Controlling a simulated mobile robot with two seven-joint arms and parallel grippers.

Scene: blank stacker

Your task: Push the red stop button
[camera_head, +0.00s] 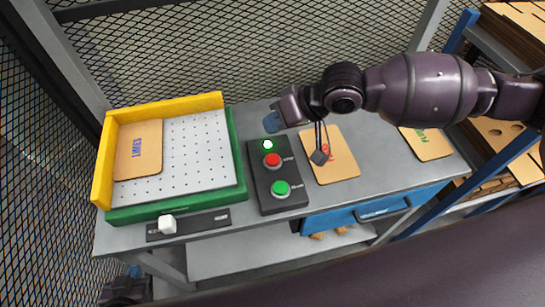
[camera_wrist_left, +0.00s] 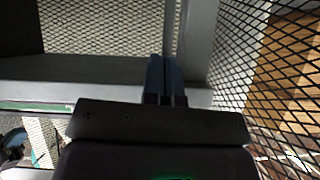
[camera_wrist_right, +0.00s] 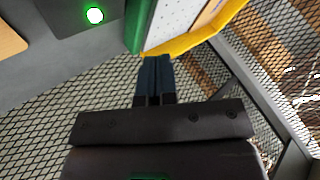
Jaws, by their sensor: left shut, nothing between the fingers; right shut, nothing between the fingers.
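The red stop button (camera_head: 272,160) sits on a black control box (camera_head: 270,206) on the grey bench, between a lit green lamp (camera_head: 268,145) and a green button (camera_head: 281,188). My right gripper (camera_head: 272,122) is shut and empty, near the far end of the box, apart from the red button. In the right wrist view its blue fingers (camera_wrist_right: 154,78) are together, and the lit lamp (camera_wrist_right: 94,15) shows at the top left; the red button is out of that view. My left gripper (camera_head: 134,271) is low at the bottom left; its blue fingers (camera_wrist_left: 165,80) are together and empty.
A tray with yellow (camera_head: 160,108) and green (camera_head: 180,207) walls holds a wooden plate (camera_head: 139,150) left of the box. A slider with a white knob (camera_head: 167,224) lies in front. More plates (camera_head: 335,165) (camera_head: 427,143) lie to the right. Mesh (camera_head: 160,50) stands behind.

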